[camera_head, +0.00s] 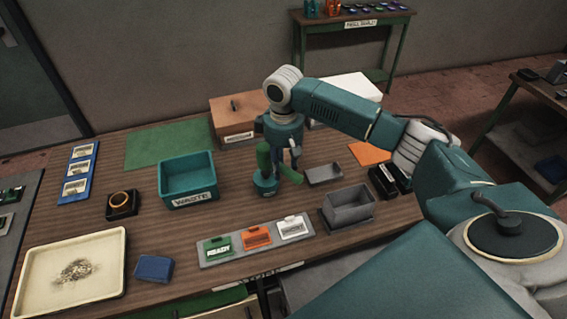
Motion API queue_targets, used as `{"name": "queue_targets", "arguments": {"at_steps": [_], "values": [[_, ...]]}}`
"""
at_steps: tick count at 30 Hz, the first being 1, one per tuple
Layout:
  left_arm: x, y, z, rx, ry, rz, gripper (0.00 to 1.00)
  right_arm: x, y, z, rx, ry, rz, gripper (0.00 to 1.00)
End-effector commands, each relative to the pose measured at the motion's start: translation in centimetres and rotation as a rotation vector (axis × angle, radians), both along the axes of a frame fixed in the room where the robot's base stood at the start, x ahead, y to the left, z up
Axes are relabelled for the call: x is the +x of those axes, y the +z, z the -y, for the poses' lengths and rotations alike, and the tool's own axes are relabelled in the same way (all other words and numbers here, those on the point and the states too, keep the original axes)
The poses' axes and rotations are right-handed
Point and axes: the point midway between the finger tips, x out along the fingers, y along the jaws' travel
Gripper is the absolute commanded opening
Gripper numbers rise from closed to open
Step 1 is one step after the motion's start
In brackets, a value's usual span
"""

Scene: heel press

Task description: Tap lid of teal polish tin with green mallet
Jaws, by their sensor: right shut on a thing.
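My right gripper (284,158) reaches down over the middle of the table, shut on the green mallet (264,158). The mallet's green parts show just left of and below the fingers. The teal polish tin (265,186) stands on the table directly below the mallet, right of the waste bin. The mallet's lower end is at or just above the tin's lid; I cannot tell whether they touch. The gripper and mallet partly hide the tin. My left gripper is not in view.
A teal waste bin (187,200) stands left of the tin. A grey open box (347,214) and a small grey tray (324,175) are to the right. A tag holder (212,261) lies in front. Brown (232,102) and white boxes stand behind.

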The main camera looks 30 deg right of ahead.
Motion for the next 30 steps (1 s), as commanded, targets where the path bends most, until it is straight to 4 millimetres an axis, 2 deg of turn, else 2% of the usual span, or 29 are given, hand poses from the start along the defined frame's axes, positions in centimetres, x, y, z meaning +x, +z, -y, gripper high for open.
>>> {"name": "queue_targets", "arguments": {"at_steps": [1, 3, 10, 15, 20, 30], "values": [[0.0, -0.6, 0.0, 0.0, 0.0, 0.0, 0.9, 0.0, -1.5, -0.1, 0.002, 0.0, -0.001, 0.0], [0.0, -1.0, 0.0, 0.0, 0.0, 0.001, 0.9, 0.0, -3.0, -0.1, 0.003, 0.001, -0.001, 0.0], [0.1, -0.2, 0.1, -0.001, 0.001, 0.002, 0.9, 0.1, -1.7, -0.1, 0.002, 0.001, 0.005, 0.01], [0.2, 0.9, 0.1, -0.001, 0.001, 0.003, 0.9, 0.2, 0.4, -0.1, 0.003, 0.001, 0.006, 0.01], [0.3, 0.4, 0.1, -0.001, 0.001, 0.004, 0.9, 0.2, 1.8, -0.1, 0.002, 0.001, 0.006, 0.01], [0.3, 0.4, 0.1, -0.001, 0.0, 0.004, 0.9, 0.1, 1.9, -0.1, 0.002, 0.0, 0.004, 0.01]]}}
